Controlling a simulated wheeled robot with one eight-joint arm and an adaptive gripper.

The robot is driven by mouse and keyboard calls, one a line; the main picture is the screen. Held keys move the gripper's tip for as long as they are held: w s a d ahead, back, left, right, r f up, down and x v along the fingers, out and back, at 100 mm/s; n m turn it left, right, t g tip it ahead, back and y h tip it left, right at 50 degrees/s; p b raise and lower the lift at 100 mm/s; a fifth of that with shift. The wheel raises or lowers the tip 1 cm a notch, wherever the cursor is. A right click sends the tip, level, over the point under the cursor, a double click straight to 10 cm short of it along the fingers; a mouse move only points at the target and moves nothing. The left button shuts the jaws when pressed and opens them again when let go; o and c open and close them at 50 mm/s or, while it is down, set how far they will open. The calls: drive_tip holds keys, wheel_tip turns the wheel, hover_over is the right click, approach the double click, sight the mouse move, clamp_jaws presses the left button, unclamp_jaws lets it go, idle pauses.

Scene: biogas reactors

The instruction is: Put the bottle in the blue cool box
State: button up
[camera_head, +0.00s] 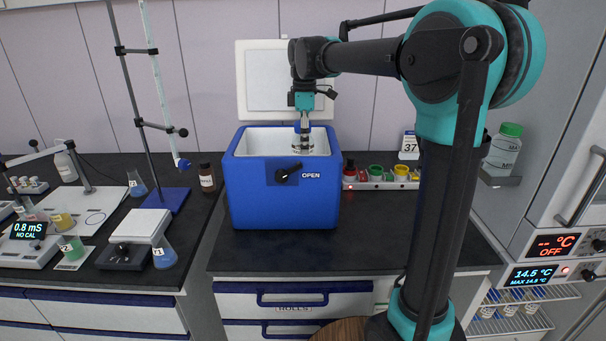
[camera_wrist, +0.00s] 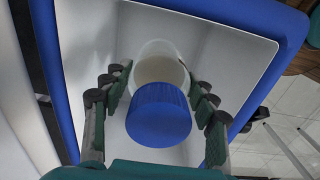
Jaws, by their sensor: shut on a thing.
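The blue cool box (camera_head: 256,192) stands on the dark counter with its white lid (camera_head: 262,75) raised behind it. In the wrist view its blue rim (camera_wrist: 262,32) and pale inner walls surround the gripper. My gripper (camera_head: 303,130) points down into the box opening, and it also shows in the wrist view (camera_wrist: 158,110). It is shut on the bottle, which has a blue cap (camera_wrist: 158,116) and a whitish body (camera_wrist: 157,55). The bottle is within the box opening. In the head view the front wall hides its lower part, and I cannot tell if it touches the floor.
A small brown bottle (camera_head: 207,178) stands left of the box. A rack of colored caps (camera_head: 378,178) is at its right. A stand with a blue base (camera_head: 157,200) and a flask (camera_head: 164,253) are further left. The counter before the box is clear.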

wheel_tip(320, 180, down, 11)
drive_tip(key=shift+r, duration=0.15)
idle(0.4)
drive_tip(key=o, duration=1.7)
wheel_tip(320, 180, up, 12)
